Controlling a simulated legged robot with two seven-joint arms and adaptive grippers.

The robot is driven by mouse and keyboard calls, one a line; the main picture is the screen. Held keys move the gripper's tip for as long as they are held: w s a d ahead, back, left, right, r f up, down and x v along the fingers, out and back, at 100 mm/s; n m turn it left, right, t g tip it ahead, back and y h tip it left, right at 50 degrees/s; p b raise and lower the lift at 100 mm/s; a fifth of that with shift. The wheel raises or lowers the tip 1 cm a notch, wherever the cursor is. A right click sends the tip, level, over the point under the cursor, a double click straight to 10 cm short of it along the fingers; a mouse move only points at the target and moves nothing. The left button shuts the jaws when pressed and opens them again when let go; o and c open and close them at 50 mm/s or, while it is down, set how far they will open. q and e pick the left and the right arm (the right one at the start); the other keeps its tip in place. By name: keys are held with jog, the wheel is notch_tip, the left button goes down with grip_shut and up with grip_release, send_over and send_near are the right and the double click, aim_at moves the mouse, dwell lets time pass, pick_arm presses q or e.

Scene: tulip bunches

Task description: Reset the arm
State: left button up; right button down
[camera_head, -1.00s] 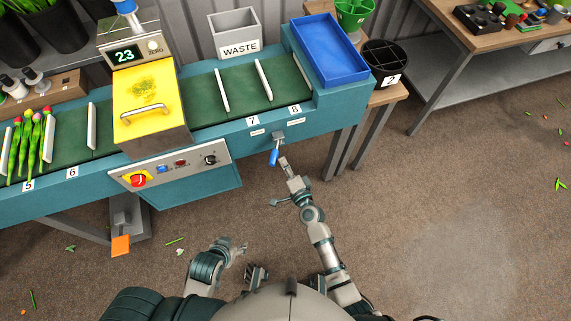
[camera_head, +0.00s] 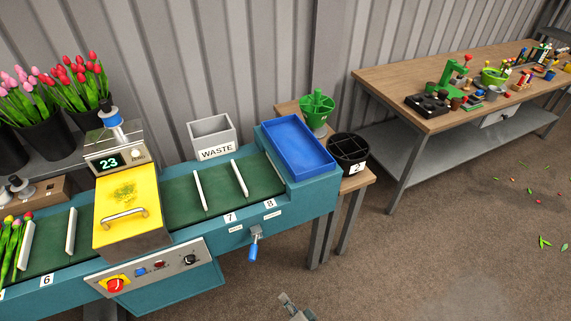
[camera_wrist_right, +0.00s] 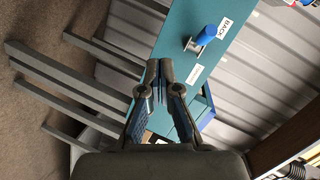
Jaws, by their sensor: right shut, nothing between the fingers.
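My right gripper (camera_head: 296,308) shows only in part at the bottom edge of the head view, below and apart from the blue-handled lever (camera_head: 254,248) on the conveyor's front. In the right wrist view the right gripper (camera_wrist_right: 159,72) has its fingertips together with nothing between them. The same lever's blue knob (camera_wrist_right: 208,34) is beyond the fingers there, not touched. My left gripper is outside these views.
The teal conveyor (camera_head: 291,201) carries a yellow-lidded unit (camera_head: 112,196), dividers and a blue tray (camera_head: 297,146). Tulips (camera_head: 12,243) lie at the left. A waste bin (camera_head: 213,137) stands behind. Floor to the right is mostly clear, with scattered leaves.

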pick_arm(q)
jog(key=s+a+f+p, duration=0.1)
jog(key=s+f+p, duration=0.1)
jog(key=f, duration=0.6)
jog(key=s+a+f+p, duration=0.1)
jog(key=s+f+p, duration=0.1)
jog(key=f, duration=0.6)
jog(key=shift+p, duration=0.6)
pick_arm(e)
jog(key=s+d+f+n+g+h, duration=0.4)
jog(key=s+d+f+g, duration=0.1)
jog(key=s+d+f, duration=0.5)
jog(key=s+d+f+n+g+h, duration=0.4)
jog(key=s+d+f, duration=0.5)
jog(key=s, duration=0.6)
jog(key=shift+d+f+n+g, duration=0.4)
jog(key=shift+d+g, duration=0.5)
jog(key=shift+d, duration=0.3)
